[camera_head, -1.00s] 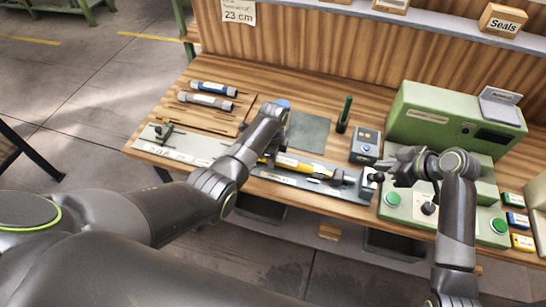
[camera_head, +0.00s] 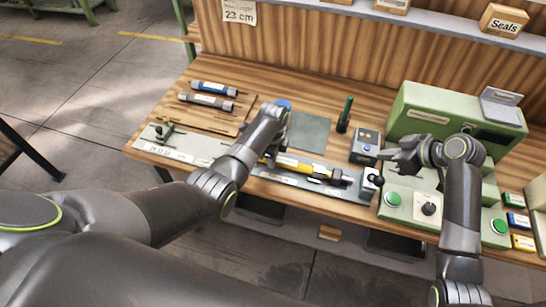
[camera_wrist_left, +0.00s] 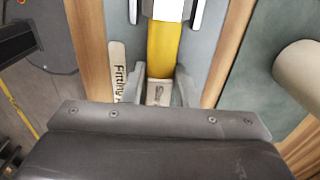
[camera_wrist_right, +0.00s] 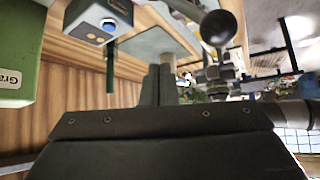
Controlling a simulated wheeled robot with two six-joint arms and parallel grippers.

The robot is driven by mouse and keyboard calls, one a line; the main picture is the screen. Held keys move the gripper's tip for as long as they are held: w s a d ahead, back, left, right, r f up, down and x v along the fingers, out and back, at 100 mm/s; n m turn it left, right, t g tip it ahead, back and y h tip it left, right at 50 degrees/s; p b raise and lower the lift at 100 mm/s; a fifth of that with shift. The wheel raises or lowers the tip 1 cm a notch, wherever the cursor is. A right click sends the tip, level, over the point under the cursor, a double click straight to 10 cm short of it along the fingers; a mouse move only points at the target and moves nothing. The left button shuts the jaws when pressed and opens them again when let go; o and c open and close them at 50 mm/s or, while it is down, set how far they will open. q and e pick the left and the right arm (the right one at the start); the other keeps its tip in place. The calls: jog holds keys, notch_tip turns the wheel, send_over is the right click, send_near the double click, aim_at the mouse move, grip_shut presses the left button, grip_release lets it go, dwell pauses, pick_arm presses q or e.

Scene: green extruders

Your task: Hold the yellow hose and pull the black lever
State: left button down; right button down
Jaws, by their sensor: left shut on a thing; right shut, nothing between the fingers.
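The yellow hose (camera_head: 293,164) lies in the grey fixture along the front of the bench; it also shows in the left wrist view (camera_wrist_left: 165,45). My left gripper (camera_wrist_left: 160,88) is shut on the hose near its pale end piece. In the head view my left wrist hides most of this grip. The black lever (camera_head: 377,180) with its round knob stands at the right end of the fixture; the knob is near the top of the right wrist view (camera_wrist_right: 218,29). My right gripper (camera_head: 386,155) is shut and empty, just behind and above the knob, apart from it.
A small grey box with a blue button (camera_head: 366,146) stands close to my right fingers. The green machine (camera_head: 430,118) with green buttons is at the right. A dark green upright pen-like object (camera_head: 344,115) stands behind the fixture. Blue and grey cylinders (camera_head: 214,89) lie back left.

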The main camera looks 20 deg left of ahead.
notch_tip(320, 180, up, 7)
jog(key=shift+f, duration=0.15)
dwell(0.4)
pick_arm(q)
jog(key=c, duration=1.1)
grip_release()
notch_tip(320, 180, up, 12)
